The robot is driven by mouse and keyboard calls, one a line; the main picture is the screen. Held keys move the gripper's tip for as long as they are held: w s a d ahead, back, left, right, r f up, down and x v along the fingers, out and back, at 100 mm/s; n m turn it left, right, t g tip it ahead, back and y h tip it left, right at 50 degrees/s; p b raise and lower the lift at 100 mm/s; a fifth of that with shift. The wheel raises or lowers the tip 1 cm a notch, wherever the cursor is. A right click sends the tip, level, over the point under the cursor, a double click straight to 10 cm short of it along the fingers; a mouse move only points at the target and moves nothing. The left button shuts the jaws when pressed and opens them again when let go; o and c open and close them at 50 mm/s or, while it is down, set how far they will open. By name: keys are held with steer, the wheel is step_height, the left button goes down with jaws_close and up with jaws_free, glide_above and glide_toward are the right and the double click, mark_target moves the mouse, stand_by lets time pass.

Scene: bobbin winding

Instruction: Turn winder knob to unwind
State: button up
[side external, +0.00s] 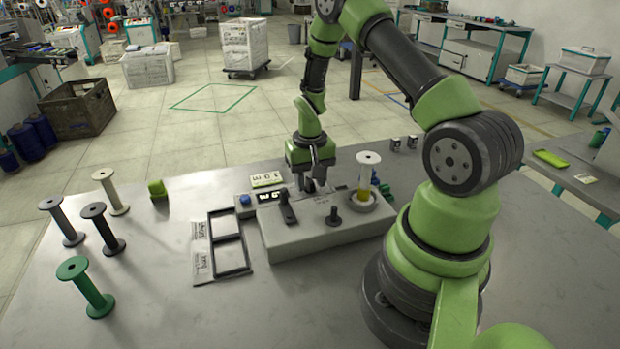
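The grey winder box (330,241) sits on the metal table. On its top are a black upright knob (334,217) near the front and a black lever (287,209) to its left. A pale bobbin (368,160) with some yellow thread low on its core stands upright on the winder's right side. My gripper (314,184) points down over the back of the winder, behind the knob and left of the bobbin. Its dark fingers are small and overlap dark parts there. I cannot tell whether they hold anything.
Loose bobbins stand on the left, one of them green (88,289). An empty dark two-part tray (247,259) lies left of the winder.

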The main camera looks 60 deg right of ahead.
steer(key=shift+c, duration=0.2)
jaws_close()
steer(key=shift+n, duration=3.1)
steer(key=shift+o, duration=0.2)
jaws_free()
